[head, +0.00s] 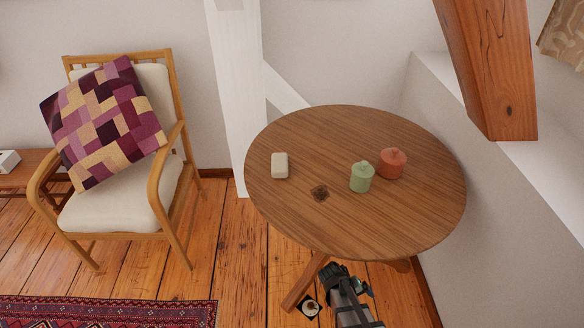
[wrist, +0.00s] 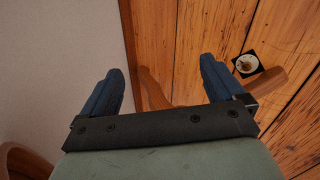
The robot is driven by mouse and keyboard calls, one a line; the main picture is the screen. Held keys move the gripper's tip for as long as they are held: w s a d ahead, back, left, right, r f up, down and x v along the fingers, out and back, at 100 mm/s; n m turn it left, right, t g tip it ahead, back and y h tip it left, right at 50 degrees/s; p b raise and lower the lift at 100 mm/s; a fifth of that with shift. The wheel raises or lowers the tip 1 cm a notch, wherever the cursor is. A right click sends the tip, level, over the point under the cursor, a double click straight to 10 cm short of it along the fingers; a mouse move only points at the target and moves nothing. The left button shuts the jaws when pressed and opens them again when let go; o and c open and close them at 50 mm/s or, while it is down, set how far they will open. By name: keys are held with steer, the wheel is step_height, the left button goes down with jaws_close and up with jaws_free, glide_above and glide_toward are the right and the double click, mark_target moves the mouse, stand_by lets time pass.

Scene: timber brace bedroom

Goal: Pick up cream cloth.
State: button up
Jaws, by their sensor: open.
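The cream cloth (head: 280,165) looks like a small folded cream block. It lies flat on the left part of the round wooden table (head: 330,130) in the head view. My gripper (head: 328,272) is low in front of the table's near edge, well apart from the cloth. In the wrist view my gripper (wrist: 160,85) has its two blue fingers wide apart with nothing between them. The wrist view faces the floor and a table leg, and the cloth is not in it.
A green lidded jar (head: 362,178) and a red lidded jar (head: 392,163) stand right of the cloth. A cushioned chair (head: 120,200) stands at left. A sloping timber brace (head: 490,70) is at right.

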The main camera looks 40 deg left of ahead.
steer(key=s+a+r+n+t+y, duration=0.1)
steer(key=s+a+r+n+y, duration=0.2)
steer(key=a, duration=0.9)
steer(key=s+a+r+n+y, duration=0.1)
steer(key=s+a+r, duration=0.3)
steer(key=a, duration=0.7)
steer(key=s+a+r+n+t+y, duration=0.1)
steer(key=s+a+r+n+y, duration=0.2)
steer(key=a, duration=0.9)
steer(key=s+a+r+m+g+y, duration=0.15)
steer(key=s+a+r, duration=0.25)
steer(key=a+r, duration=0.55)
steer(key=s+a+r+m+g+y, duration=0.15)
steer(key=s+a+r, duration=0.4)
steer(key=r, duration=0.65)
steer(key=s+a+r+m+g+y, duration=0.1)
steer(key=s+a+r+g, duration=0.25)
steer(key=a+r, duration=0.55)
steer(key=m+h, duration=0.5)
steer(key=h, duration=0.1)
glide_above(280, 162)
step_height(280, 162, down, 7)
steer(key=shift+s+r, duration=0.1)
steer(key=shift+s, duration=0.05)
steer(key=shift+a+f, duration=0.1)
steer(key=shift+f, duration=2.75)
